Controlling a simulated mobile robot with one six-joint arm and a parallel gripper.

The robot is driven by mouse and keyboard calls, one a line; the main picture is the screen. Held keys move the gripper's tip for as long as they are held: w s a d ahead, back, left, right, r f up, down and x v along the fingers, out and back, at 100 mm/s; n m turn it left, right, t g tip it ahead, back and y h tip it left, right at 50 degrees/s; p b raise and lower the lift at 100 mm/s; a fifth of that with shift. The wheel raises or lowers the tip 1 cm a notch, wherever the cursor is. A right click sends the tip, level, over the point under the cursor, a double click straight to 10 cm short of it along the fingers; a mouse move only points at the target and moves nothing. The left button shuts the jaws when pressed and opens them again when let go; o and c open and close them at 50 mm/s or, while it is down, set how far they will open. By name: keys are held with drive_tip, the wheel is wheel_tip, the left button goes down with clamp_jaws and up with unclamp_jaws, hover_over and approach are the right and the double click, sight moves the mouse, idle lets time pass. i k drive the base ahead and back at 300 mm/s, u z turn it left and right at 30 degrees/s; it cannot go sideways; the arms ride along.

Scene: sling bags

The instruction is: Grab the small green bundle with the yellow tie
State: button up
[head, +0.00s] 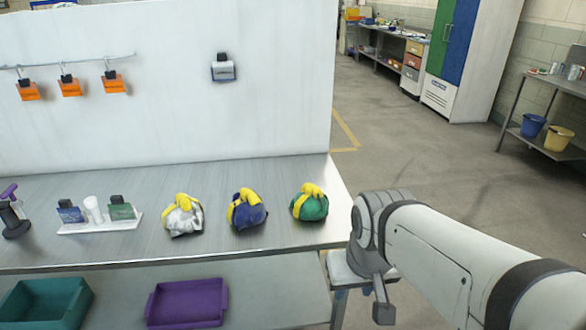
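The small green bundle with a yellow tie (312,207) sits upright on the metal bench, near its right end. Its yellow tie loops over the top. My arm reaches in from the lower right, and its end stands to the right of the bundle, past the bench edge. A small grey part that looks like my gripper (383,305) hangs below the arm end, apart from the bundle. Its fingers cannot be made out, so I cannot tell if it is open or shut.
A blue bundle (246,210) and a white bundle (184,217), both with yellow ties, stand in a row left of the green one. A white holder (100,226) is further left. A white panel (170,90) rises behind the bench (270,243). A purple tray (187,303) and teal tray (45,304) sit below.

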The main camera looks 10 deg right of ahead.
sight(310, 203)
drive_tip(key=i, duration=0.85)
drive_tip(key=u, duration=0.05)
